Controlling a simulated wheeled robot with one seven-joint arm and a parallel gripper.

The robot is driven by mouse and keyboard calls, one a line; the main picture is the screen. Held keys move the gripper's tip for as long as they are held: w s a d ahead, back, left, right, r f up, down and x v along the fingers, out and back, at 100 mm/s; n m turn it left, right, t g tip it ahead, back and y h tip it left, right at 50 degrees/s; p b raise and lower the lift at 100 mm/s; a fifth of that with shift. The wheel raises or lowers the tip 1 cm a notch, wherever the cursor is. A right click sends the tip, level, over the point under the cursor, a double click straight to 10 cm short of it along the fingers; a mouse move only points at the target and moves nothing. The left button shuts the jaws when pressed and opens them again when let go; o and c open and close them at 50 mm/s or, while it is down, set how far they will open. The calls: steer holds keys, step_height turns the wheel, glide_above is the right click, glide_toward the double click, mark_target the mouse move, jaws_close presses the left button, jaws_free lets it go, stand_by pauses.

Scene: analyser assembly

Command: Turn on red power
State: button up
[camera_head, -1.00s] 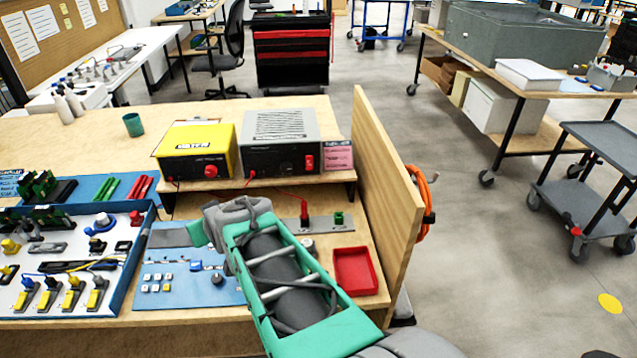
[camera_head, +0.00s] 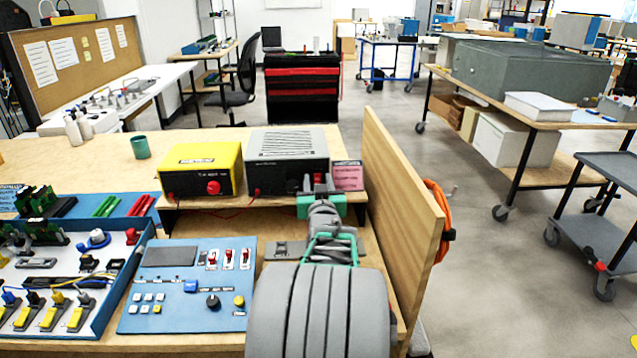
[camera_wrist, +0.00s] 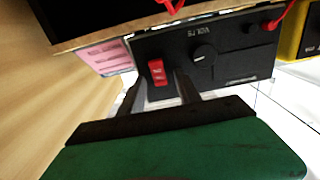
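A grey power box (camera_head: 287,155) with a vented top and black front stands on the wooden shelf. In the wrist view its black front (camera_wrist: 225,55) appears upside down, with a red rocker switch (camera_wrist: 157,72) and a black knob (camera_wrist: 203,53). My gripper (camera_wrist: 160,82) is open, its two dark fingers apart on either side of the switch in that view. I cannot tell whether they touch it. In the head view my gripper (camera_head: 319,182) is at the box's right front and mostly hides the switch.
A yellow box (camera_head: 201,168) with a red knob stands left of the grey box. A pink label (camera_head: 348,176) and an upright wooden panel (camera_head: 400,190) are close on the right. A blue control panel (camera_head: 187,285) lies below left. Red wires run under the shelf's front.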

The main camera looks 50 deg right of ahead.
steer(key=shift+c, duration=0.2)
jaws_close()
stand_by(0.4)
